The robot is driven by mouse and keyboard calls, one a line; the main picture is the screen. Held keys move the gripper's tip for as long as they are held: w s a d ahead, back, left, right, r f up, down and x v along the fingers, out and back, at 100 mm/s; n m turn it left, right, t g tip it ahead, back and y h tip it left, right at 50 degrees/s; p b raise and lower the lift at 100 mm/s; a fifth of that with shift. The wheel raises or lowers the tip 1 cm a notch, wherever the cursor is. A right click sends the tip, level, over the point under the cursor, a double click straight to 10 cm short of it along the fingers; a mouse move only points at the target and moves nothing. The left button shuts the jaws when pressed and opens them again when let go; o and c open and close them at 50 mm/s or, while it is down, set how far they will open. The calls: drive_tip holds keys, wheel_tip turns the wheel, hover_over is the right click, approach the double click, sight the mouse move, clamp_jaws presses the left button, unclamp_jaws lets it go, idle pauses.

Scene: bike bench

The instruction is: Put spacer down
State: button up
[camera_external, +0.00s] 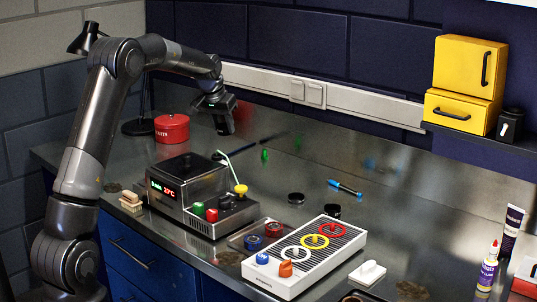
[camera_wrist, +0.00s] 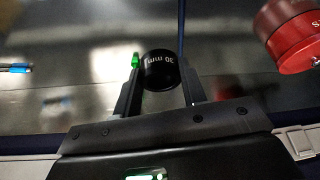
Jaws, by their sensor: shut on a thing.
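The spacer (camera_wrist: 160,70) is a short black cylinder marked "30 mm". In the wrist view it sits between the two fingers of my gripper (camera_wrist: 160,88), which are shut on it. In the external view my gripper (camera_external: 222,127) hangs over the back of the metal bench, to the right of the red pot. The spacer cannot be made out there, and its height above the bench is hard to tell.
The red pot (camera_external: 172,128) stands close to my gripper; it also shows in the wrist view (camera_wrist: 290,38).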

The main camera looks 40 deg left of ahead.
drive_tip(key=w+d+m+h, duration=0.1)
drive_tip(key=w+d+m, duration=0.15)
drive_tip(key=d, duration=2.85)
drive_tip(key=s+d+m, duration=0.1)
drive_tip(key=s+d, duration=0.4)
drive_tip(key=d, duration=0.5)
drive_tip(key=s+d+m+h, duration=0.1)
drive_tip(key=s+d, duration=0.4)
drive_tip(key=d, duration=0.6)
drive_tip(key=s+d+m, duration=0.2)
drive_tip(key=s+d, duration=0.3)
drive_tip(key=d, duration=0.5)
drive_tip(key=w+a+f, duration=0.2)
drive_tip(key=w, duration=0.1)
drive_tip(key=w+a+f, duration=0.2)
drive_tip(key=w, duration=0.1)
drive_tip(key=w+a+f, duration=0.2)
drive_tip(key=w, duration=0.1)
drive_tip(key=shift+w+f, duration=0.25)
drive_tip(key=shift+f, duration=2.1)
